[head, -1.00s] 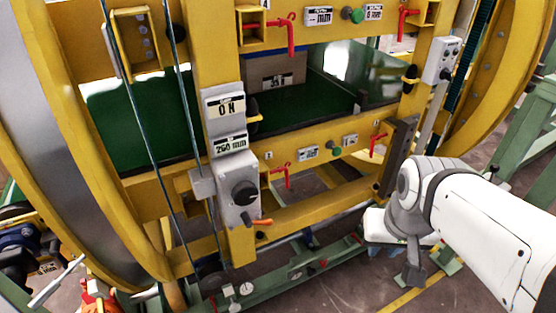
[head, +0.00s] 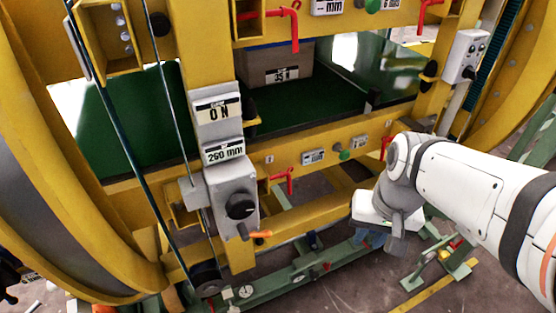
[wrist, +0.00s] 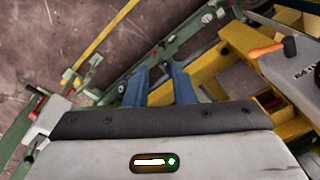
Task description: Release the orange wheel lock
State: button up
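An orange lever (head: 260,234) sticks out to the right from the bottom of a grey control box (head: 228,195) with a black knob, on the yellow frame. In the wrist view an orange handle (wrist: 265,50) with a dark end shows at the upper right, beside a grey surface. Another orange piece (head: 103,309) is cut off at the head view's bottom left edge; I cannot tell which one is the wheel lock. My gripper (head: 370,241) is right of the lever, clear of it. In the wrist view its blue fingers (wrist: 157,75) stand apart with nothing held.
A large yellow ring and frame (head: 325,205) fill the scene, with red handles (head: 283,180) on the crossbars. A green floor rail (head: 300,272) runs below my gripper. Thin rods (head: 120,125) cross the left side.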

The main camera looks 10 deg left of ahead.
jog(key=w+a+f+m+g+y+b, duration=0.3)
jog(key=a+f+m+g+y+b, duration=0.15)
jog(key=a+f+g+y, duration=0.4)
jog(key=m+y+b, duration=0.3)
jog(key=m+y, duration=0.2)
jog(key=y, duration=0.2)
send_near(267, 232)
jog(key=x, duration=1.1)
jog(key=shift+a, duration=0.15)
jog(key=shift+c, duration=0.2)
grip_shut()
